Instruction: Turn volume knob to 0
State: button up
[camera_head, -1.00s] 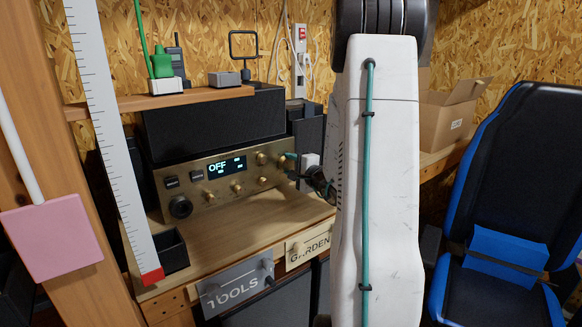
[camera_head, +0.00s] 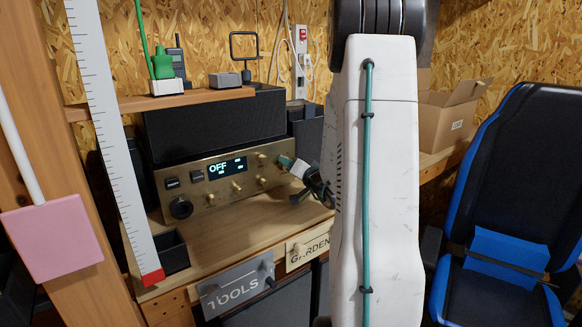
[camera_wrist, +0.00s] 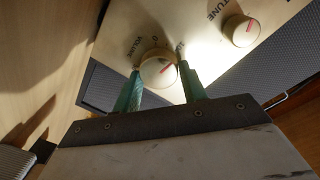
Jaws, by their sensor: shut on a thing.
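The volume knob (camera_wrist: 157,68) is a round, cream-faced knob with brass sides, labelled VOLUME, in the wrist view. A short red line on its face slants up to the right. A 0 is printed above it in the picture, and another small label, partly hidden by the right finger, is at its upper right. My gripper (camera_wrist: 160,80) has its teal fingers on both sides of the knob, shut on it. In the head view my gripper (camera_head: 288,163) is at the right end of the brass radio (camera_head: 215,200), whose display reads OFF. The fingers hide the knob there.
A small dark tray (camera_head: 173,252) sits at the bench's left. The bench before the radio is clear.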

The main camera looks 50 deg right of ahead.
jog(key=shift+a+f+n, duration=0.1)
jog(key=shift+a+n, duration=0.05)
jog(key=shift+n, duration=1.85)
jog(key=o, duration=1)
jog(key=shift+v, duration=3.85)
